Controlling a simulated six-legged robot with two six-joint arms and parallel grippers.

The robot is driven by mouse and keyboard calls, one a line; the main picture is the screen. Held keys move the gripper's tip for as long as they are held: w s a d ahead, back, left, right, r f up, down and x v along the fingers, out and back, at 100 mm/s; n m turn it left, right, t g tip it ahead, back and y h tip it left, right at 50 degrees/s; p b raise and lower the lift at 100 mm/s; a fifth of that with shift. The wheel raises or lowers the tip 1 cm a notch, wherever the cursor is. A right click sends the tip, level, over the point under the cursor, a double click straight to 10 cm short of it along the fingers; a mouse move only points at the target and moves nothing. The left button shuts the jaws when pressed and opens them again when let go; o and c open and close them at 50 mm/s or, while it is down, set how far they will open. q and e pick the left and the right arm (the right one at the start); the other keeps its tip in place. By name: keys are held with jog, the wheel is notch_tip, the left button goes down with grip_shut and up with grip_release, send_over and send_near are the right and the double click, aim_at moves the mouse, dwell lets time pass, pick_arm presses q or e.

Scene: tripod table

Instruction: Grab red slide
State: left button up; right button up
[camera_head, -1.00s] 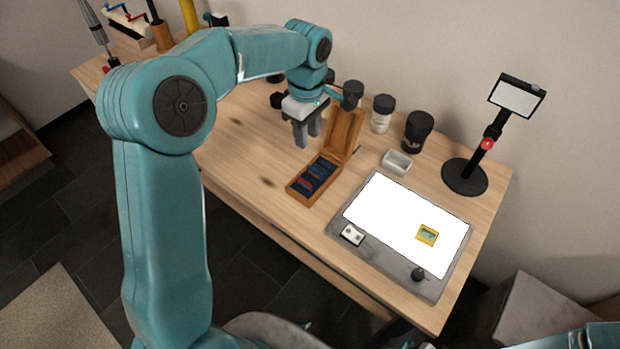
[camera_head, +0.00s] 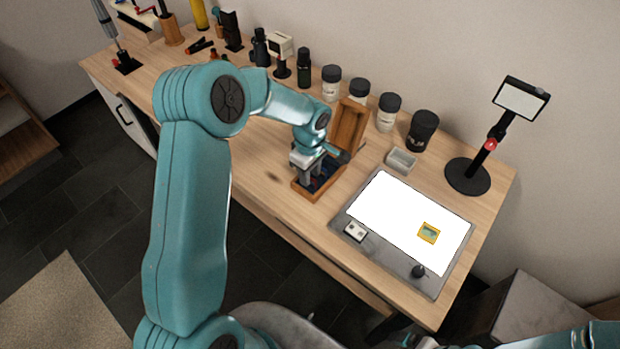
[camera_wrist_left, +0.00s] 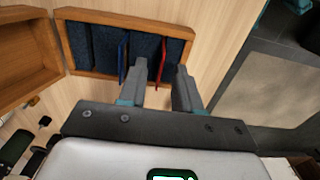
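The wooden slide box (camera_head: 302,193) stands open on the table, its lid (camera_head: 349,122) raised. My left gripper (camera_head: 313,184) is over the box, pointing down. In the wrist view its fingers (camera_wrist_left: 161,68) are open, with the red slide in the gap between them. I cannot tell whether either finger touches it. My right gripper is not in view.
A white light panel (camera_head: 385,212) carries a yellow-framed slide (camera_head: 428,233). A small tray (camera_head: 401,160), dark-lidded jars (camera_head: 388,112) and a screen on a stand (camera_head: 468,176) are behind and to the right.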

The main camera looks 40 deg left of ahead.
pick_arm(q)
jog(key=shift+f, duration=0.4)
grip_shut()
